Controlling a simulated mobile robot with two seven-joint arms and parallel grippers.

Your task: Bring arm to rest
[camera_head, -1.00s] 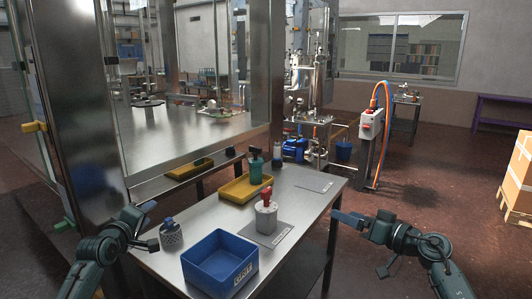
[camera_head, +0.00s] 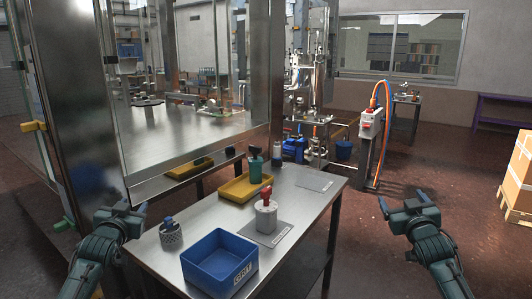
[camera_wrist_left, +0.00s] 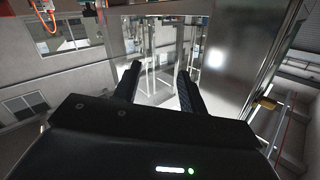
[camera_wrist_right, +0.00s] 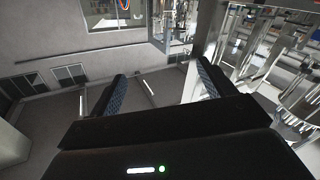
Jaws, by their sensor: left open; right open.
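My right gripper (camera_head: 402,204) is open and empty over the floor to the right of the table. In the right wrist view its fingers (camera_wrist_right: 162,85) are also apart with nothing between them. Both arms point forward with the fingers raised.
A glass-walled cabinet stands behind. Floor at right is clear near my right gripper.

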